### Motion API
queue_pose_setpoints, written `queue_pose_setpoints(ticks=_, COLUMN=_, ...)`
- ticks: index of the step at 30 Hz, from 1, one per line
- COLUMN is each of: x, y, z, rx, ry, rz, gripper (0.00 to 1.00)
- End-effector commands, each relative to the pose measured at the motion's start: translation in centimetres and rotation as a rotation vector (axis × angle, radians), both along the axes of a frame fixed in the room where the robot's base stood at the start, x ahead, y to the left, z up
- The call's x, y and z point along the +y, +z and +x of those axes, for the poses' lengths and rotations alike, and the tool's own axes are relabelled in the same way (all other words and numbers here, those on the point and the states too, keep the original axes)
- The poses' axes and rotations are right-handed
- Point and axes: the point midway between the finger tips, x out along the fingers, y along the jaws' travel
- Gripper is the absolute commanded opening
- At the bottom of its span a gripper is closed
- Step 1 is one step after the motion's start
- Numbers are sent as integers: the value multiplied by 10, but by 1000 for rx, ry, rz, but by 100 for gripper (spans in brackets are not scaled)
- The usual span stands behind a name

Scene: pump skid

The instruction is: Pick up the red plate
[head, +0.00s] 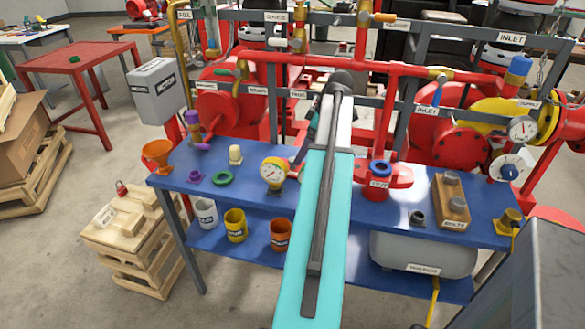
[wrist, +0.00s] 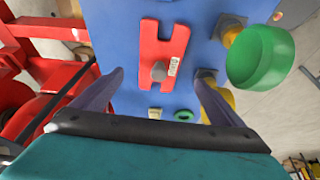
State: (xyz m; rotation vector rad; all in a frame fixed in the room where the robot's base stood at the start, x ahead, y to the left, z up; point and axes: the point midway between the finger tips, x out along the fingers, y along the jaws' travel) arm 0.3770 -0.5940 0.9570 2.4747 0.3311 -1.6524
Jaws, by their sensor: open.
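The red plate (wrist: 163,70) is roughly H-shaped, with a grey knob in its middle and a white label on one arm. It lies on the blue tabletop in the wrist view. My gripper (wrist: 158,78) is open, its two dark fingers spread to the left and right of the plate. The plate shows between the fingers, and I see no contact. The depth gap between fingertips and plate is hard to judge. In the head view I cannot make out the plate; my arm covers the middle of the table, and my gripper is mostly hidden there.
A green cup-like part (wrist: 260,57) is large at the right of the wrist view. A green ring (head: 222,178), a gauge (head: 274,171) and an orange funnel (head: 157,155) stand on the blue table (head: 330,226). Red pipework (head: 400,70) stands behind it.

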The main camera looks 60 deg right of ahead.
Motion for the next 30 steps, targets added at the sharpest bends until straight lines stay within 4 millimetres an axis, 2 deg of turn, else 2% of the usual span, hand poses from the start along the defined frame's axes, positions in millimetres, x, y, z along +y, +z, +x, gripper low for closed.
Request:
queue_pose_setpoints(ticks=3, x=2, y=-14, z=5, rx=0, ry=1, rz=2, gripper=92)
queue_pose_setpoints(ticks=9, x=4, y=-29, z=12, rx=0, ry=1, rz=1, gripper=92)
queue_pose_setpoints(ticks=23, x=4, y=-32, z=14, rx=0, ry=1, rz=1, gripper=92)
queue_pose_setpoints(ticks=30, x=6, y=-44, z=19, rx=1, ry=3, rz=1, gripper=92)
